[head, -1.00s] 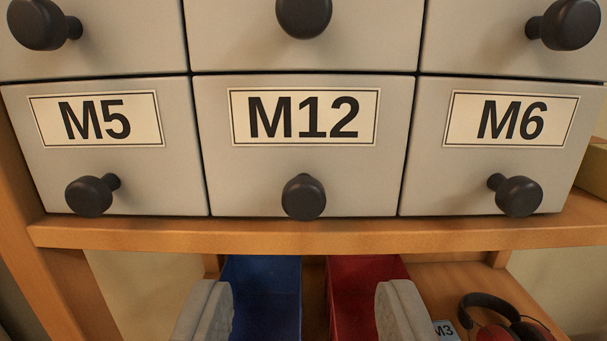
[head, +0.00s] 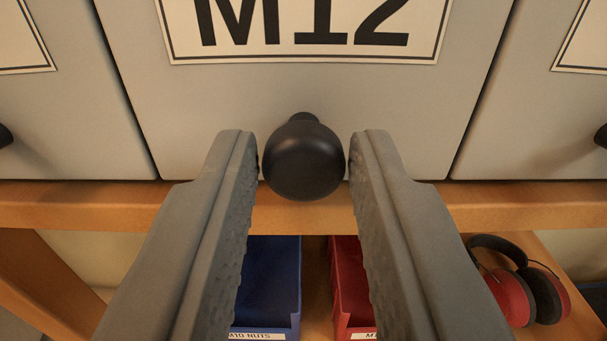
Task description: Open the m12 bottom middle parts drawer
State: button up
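The M12 drawer (head: 215,105) is the grey front in the middle of the head view, with its label (head: 305,28) cut off at the top. It looks closed. Its round black knob (head: 303,160) is between the two fingers of my gripper (head: 304,165). The fingers are apart, one on each side of the knob, with the left tip very near it and a small gap at the right. I cannot tell whether either finger touches it.
A wooden shelf edge (head: 120,205) runs just under the drawers. Below it are a blue bin (head: 268,275), a red bin (head: 350,290) and red and black ear muffs (head: 520,285). Neighbouring drawers flank the M12 front, with parts of their knobs at the picture edges.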

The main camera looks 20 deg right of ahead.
grip_shut()
jog(key=v, duration=1.5)
jog(key=shift+s, duration=0.1)
jog(key=shift+o, duration=2.4)
grip_release()
jog(key=shift+s+a, duration=0.1)
jog(key=v, duration=1.7)
jog(key=shift+s+r, duration=0.1)
